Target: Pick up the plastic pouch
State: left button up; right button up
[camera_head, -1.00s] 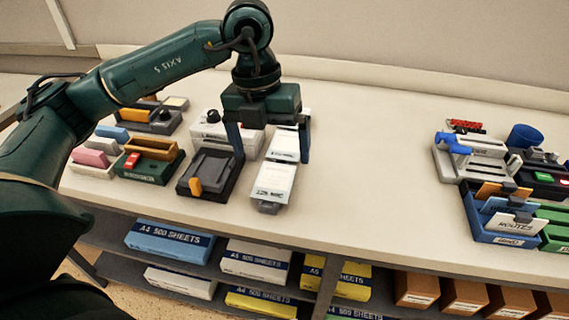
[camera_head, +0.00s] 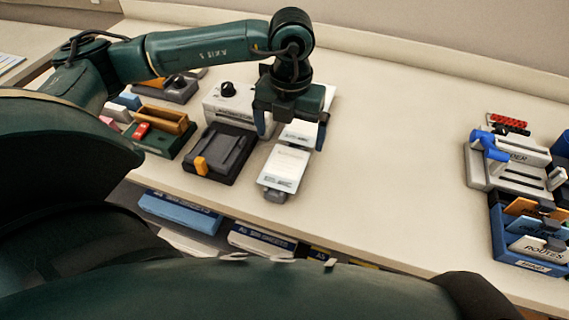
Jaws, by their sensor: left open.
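My left gripper (camera_head: 292,140) is open, its two blue fingers pointing down over the counter. Its fingers stand on either side of the upper part of a stack of flat white pieces. The lower white piece (camera_head: 286,167), with faint print, lies on a grey holder (camera_head: 276,195) whose end shows at the front. I cannot tell for sure which of these white pieces is the plastic pouch. Nothing is visibly held. The gripper body hides the back of the stack. My right gripper is not in view.
A white device with a black knob (camera_head: 228,90) and a dark tray with an orange tab (camera_head: 217,153) stand close left of the gripper. A green box (camera_head: 158,140) is farther left. The counter (camera_head: 400,150) is clear to the right, up to a white rack (camera_head: 510,160) and a blue file tray (camera_head: 500,225).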

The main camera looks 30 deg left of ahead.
aim_at(289, 156)
pick_arm(q)
notch_tip(289, 156, down, 5)
jog(key=shift+r+p, duration=0.1)
jog(key=shift+p, duration=0.5)
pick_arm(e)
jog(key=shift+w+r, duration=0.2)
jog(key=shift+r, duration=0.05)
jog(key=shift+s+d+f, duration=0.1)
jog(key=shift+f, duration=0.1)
pick_arm(q)
jog(key=shift+f+b, duration=0.25)
jog(key=shift+b, duration=0.1)
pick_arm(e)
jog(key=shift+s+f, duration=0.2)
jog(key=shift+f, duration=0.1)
pick_arm(q)
jog(key=shift+c, duration=0.2)
jog(key=c, duration=1)
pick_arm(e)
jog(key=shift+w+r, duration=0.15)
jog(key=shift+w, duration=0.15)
